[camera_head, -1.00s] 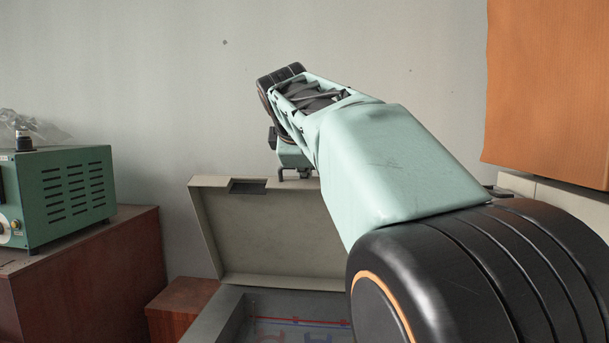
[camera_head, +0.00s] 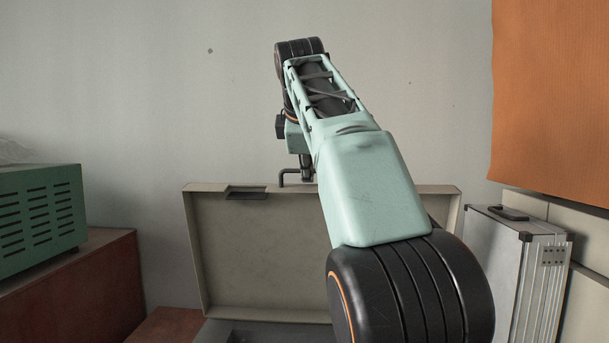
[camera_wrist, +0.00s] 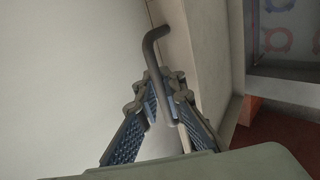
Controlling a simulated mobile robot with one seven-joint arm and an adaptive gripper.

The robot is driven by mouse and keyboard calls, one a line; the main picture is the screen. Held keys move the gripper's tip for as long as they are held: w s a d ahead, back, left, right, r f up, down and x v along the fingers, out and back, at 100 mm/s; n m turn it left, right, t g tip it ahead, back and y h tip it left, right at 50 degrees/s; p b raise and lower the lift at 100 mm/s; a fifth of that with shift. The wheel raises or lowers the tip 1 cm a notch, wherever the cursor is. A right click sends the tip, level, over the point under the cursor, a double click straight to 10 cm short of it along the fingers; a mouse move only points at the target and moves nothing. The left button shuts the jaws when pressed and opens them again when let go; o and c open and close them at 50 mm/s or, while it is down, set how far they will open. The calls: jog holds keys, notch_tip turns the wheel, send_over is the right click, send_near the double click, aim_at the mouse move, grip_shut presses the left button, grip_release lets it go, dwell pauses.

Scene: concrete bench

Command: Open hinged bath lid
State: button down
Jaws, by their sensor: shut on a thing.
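The bath lid (camera_head: 255,250) is a shallow grey-beige panel with a raised rim. It stands raised, about upright, behind the bath (camera_head: 225,333), whose grey edge just shows at the bottom of the head view. My gripper (camera_head: 303,180) is at the lid's top edge. In the wrist view my gripper (camera_wrist: 165,80) is shut on the dark bent handle bar (camera_wrist: 153,42), which passes between the fingers. The lid's pale rim (camera_wrist: 176,50) runs beside the handle. Bath floor with red and blue rings (camera_wrist: 278,38) shows at upper right. My arm hides part of the lid.
A green vented instrument (camera_head: 40,215) stands on a reddish-brown cabinet (camera_head: 80,285) at left. A silver case (camera_head: 500,265) stands at right, below an orange panel (camera_head: 550,100). The grey wall (camera_head: 130,90) is behind the lid. A dark notch (camera_head: 246,193) is in the lid's top rim.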

jog(key=shift+r, duration=0.25)
jog(key=c, duration=2.4)
grip_release()
jog(key=o, duration=0.3)
jog(key=shift+s, duration=0.1)
jog(key=shift+f, duration=0.1)
jog(key=v, duration=0.7)
jog(key=shift+r, duration=0.2)
jog(key=shift+s, duration=0.1)
